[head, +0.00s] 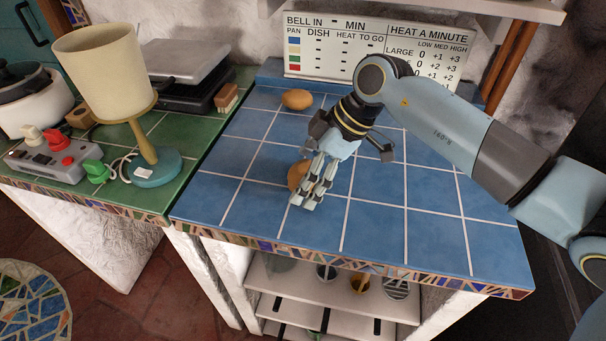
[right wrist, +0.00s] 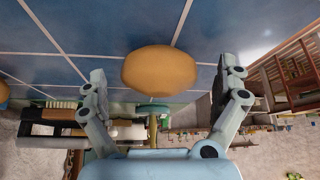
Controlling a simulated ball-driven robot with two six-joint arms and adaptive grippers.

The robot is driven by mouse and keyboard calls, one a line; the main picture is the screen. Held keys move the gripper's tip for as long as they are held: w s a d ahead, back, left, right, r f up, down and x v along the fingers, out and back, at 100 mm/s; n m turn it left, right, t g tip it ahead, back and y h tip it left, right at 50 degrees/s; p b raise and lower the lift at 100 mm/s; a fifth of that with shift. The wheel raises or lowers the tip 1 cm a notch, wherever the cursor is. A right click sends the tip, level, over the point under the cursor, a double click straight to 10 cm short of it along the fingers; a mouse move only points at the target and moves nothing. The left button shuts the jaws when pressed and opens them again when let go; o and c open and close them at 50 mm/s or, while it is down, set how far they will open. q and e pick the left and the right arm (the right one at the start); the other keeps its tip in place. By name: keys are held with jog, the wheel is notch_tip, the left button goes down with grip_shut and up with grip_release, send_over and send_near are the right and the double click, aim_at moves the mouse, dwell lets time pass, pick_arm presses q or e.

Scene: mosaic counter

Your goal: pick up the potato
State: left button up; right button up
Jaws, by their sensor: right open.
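A rounded yellow-brown potato (head: 296,174) lies on the blue tiled counter, partly hidden behind my right gripper (head: 306,197) in the head view. In the right wrist view the potato (right wrist: 159,71) shows whole, in the space between the two spread fingers of the gripper (right wrist: 166,76). The gripper is open, and I see a gap on both sides of the potato. A second, similar yellow-brown lump (head: 297,99) lies farther back on the counter. Its edge also shows at the left of the right wrist view (right wrist: 3,92). My left gripper is not in view.
A heating-time sign (head: 375,50) stands at the counter's back. On the green counter to the left are a lamp (head: 103,70), a control box (head: 50,155), a white cooker (head: 35,105) and a dark appliance (head: 190,92). The blue counter's front and right (head: 440,235) are clear.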

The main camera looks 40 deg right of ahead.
jog(key=c, duration=1.3)
jog(key=shift+c, duration=0.3)
jog(key=shift+r, duration=0.2)
